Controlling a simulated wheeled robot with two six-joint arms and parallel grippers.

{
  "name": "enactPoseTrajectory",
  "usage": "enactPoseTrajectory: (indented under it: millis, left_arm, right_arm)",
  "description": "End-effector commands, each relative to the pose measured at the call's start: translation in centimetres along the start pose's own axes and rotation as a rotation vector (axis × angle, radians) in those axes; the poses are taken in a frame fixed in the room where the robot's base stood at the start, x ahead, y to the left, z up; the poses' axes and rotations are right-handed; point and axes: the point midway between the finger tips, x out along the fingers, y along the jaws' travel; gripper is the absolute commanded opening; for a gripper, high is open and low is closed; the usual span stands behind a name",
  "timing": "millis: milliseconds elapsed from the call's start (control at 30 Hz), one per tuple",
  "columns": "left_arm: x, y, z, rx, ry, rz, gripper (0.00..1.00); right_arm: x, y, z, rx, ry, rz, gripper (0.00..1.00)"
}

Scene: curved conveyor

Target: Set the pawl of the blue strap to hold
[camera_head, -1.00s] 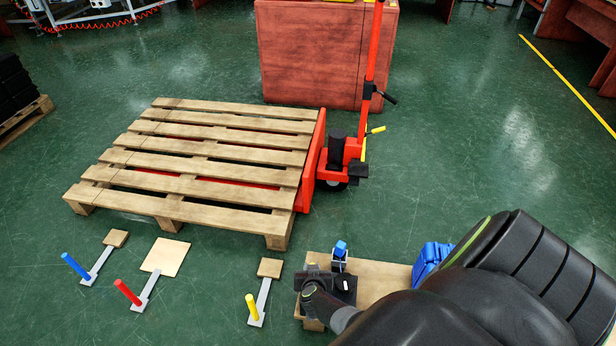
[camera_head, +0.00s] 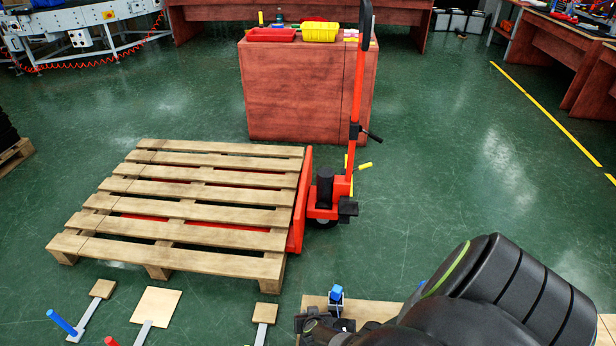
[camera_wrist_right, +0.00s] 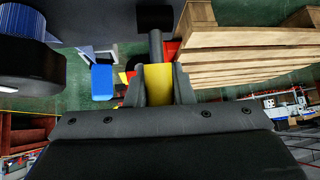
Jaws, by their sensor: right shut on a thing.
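A blue block (camera_head: 337,293) stands on a small grey and white mount at the near edge, on a pale wooden board (camera_head: 372,311). My right gripper (camera_head: 316,325) is beside it at the bottom of the head view, partly hidden by my own arm. In the right wrist view, its two dark fingers are shut on a yellow piece (camera_wrist_right: 158,84). A blue piece (camera_wrist_right: 102,82) shows left of the fingers there. I cannot tell from these frames how the pawl is set. No strap webbing can be made out clearly. My left gripper is not in view.
A wooden pallet (camera_head: 180,206) sits on a red pallet jack (camera_head: 327,195). Levers with wooden pads, one with a blue handle (camera_head: 62,323), lie in front. A red cabinet (camera_head: 292,92) with bins stands behind. Green floor is clear at right.

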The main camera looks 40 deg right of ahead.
Motion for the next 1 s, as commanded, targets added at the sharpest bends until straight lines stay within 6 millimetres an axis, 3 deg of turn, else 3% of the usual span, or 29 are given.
enactPoseTrajectory:
  millis: [867,900,1000]
  left_arm:
    - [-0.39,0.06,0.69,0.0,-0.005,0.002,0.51]
    - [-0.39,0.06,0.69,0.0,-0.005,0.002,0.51]
    - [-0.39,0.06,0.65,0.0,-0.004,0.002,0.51]
  right_arm:
    - [-0.05,0.47,0.32,0.008,-0.045,-0.004,0.0]
    - [-0.05,0.47,0.32,0.008,-0.045,-0.004,0.24]
    - [-0.05,0.46,0.31,0.008,-0.045,-0.004,0.37]
